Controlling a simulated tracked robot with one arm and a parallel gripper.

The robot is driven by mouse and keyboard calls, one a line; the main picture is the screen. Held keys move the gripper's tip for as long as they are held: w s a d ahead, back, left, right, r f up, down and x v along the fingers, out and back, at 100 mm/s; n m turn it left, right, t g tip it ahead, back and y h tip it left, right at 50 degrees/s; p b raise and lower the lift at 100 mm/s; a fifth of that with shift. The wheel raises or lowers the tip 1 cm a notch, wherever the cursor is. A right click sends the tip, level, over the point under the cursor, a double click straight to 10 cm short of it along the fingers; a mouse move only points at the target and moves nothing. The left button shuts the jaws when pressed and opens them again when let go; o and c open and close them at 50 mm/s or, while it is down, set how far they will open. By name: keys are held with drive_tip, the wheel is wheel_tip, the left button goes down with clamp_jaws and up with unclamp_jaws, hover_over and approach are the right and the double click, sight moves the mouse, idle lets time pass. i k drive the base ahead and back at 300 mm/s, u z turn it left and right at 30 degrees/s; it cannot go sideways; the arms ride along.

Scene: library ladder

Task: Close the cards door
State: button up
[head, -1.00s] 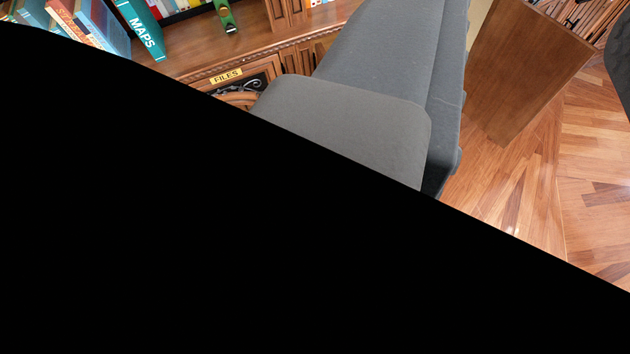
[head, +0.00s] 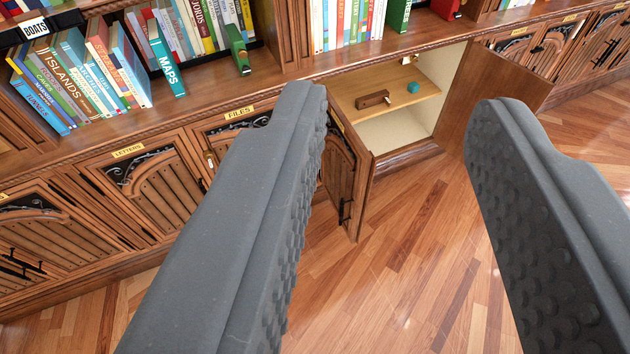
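No label reading "cards" is legible in the head view, so I cannot tell which door is the cards door. One cupboard (head: 403,137) stands open. Its left wooden door (head: 362,190), with a dark handle, swings out into the room beside my left finger, which hides part of it. Its right wooden door (head: 480,88) also stands open, partly behind my right finger. My gripper (head: 397,108) is open and empty, with its two grey fingers wide apart and the open cupboard seen between them.
A small brown box (head: 373,99) and a teal item (head: 412,87) are on the cupboard shelf. Closed doors labelled LETTERS (head: 129,151) and FILES (head: 239,112) are to the left. Books (head: 62,80) line the shelf above. The wood floor (head: 400,260) is clear.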

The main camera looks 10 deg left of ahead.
sight(348, 168)
drive_tip(key=u, duration=0.1)
drive_tip(key=i, duration=1)
drive_tip(key=z, duration=0.05)
